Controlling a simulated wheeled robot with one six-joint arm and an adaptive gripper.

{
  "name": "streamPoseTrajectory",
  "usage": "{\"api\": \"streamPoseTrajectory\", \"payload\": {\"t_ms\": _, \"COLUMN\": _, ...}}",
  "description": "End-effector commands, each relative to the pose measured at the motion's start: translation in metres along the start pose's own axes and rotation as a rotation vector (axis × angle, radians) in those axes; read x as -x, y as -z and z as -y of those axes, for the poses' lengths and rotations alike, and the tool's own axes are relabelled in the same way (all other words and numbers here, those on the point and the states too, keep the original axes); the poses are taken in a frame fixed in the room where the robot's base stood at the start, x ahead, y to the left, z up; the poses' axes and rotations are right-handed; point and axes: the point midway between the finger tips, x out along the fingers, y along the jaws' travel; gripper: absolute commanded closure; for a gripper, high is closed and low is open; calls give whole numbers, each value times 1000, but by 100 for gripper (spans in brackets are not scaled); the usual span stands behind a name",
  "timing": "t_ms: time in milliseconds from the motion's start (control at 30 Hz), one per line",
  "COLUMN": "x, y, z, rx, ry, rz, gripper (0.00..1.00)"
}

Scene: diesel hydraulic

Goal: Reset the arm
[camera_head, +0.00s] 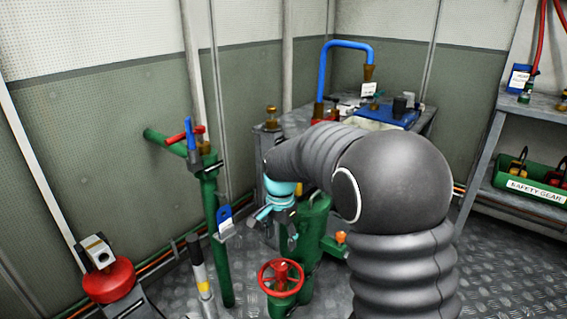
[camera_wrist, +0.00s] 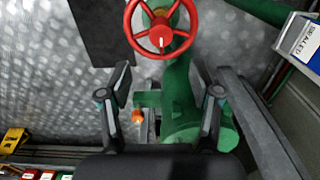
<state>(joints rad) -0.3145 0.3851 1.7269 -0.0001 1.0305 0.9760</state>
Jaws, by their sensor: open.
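My arm reaches from the right foreground toward the middle of the head view, its grey sleeve bent at the elbow. Its cyan wrist part is above a green pipe assembly (camera_head: 312,225). My gripper shows in the wrist view (camera_wrist: 160,95) with its two dark fingers wide apart and nothing between them in its grasp. A red handwheel (camera_wrist: 161,27) lies beyond the fingertips on the green pipework. The same red handwheel (camera_head: 281,277) shows low in the head view.
A green standpipe (camera_head: 212,235) with a blue tag (camera_head: 225,218) stands left of my wrist. A workbench (camera_head: 298,119) with a blue bent pipe (camera_head: 345,45) is behind my arm. A shelf with a green safety gear box (camera_head: 530,182) is at right. Patterned floor (camera_head: 500,265) is clear there.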

Motion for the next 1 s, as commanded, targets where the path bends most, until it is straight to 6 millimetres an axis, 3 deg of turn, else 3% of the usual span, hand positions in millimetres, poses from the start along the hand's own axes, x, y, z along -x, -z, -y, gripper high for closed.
{"api": "streamPoseTrajectory", "payload": {"t_ms": 167, "x": -2, "y": 0, "z": 0, "rx": 131, "ry": 4, "rz": -3, "gripper": 36}}
{"api": "streamPoseTrajectory", "payload": {"t_ms": 367, "x": -20, "y": -17, "z": -25, "rx": 354, "ry": -26, "rz": 25, "gripper": 36}}
{"api": "streamPoseTrajectory", "payload": {"t_ms": 667, "x": 8, "y": -39, "z": -84, "rx": 591, "ry": 1, "rz": -2, "gripper": 36}}
{"api": "streamPoseTrajectory", "payload": {"t_ms": 1000, "x": 54, "y": -70, "z": -174, "rx": 758, "ry": 59, "rz": -112, "gripper": 36}}
